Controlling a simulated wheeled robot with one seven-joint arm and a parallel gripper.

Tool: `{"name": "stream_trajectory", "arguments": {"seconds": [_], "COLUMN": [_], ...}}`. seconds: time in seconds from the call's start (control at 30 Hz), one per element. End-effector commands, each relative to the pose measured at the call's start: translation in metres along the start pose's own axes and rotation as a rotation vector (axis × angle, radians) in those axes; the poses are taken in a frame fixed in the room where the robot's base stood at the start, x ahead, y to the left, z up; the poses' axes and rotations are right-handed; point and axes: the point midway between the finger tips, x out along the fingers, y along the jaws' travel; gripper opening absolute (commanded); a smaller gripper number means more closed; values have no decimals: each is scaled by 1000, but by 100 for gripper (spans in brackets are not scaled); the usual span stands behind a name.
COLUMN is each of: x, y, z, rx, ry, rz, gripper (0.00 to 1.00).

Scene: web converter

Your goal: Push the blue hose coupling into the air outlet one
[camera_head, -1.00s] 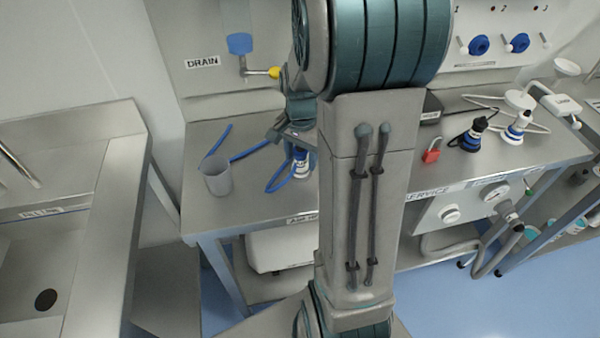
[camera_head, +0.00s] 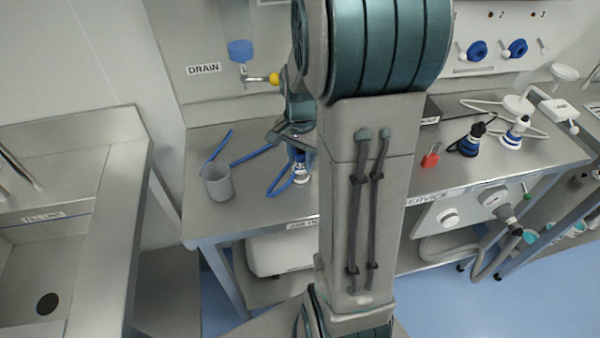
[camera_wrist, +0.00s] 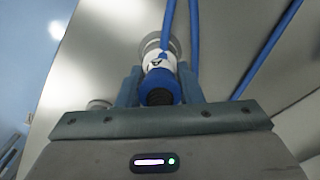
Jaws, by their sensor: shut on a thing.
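The blue and white hose coupling (camera_wrist: 160,82) stands between the fingers of my gripper (camera_wrist: 160,90), which is shut on it. On the back wall at the right is a panel with blue round outlets (camera_head: 477,51) and (camera_head: 517,48).
A grey cup (camera_head: 217,182) stands on the bench (camera_head: 250,205) left of the hose. A red padlock (camera_head: 431,155) and dark and white couplings (camera_head: 468,140) stand at the right. A yellow-handled drain tap (camera_head: 262,79) sticks out from the wall behind my gripper.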

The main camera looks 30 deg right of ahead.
Motion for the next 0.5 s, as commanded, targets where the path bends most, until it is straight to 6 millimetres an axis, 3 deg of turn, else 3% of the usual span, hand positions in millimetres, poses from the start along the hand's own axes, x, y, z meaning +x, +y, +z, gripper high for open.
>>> {"name": "stream_trajectory", "arguments": {"seconds": [0.5], "x": [-29], "y": [0], "z": [0], "rx": [0], "ry": [0], "rz": [-1], "gripper": [1]}}
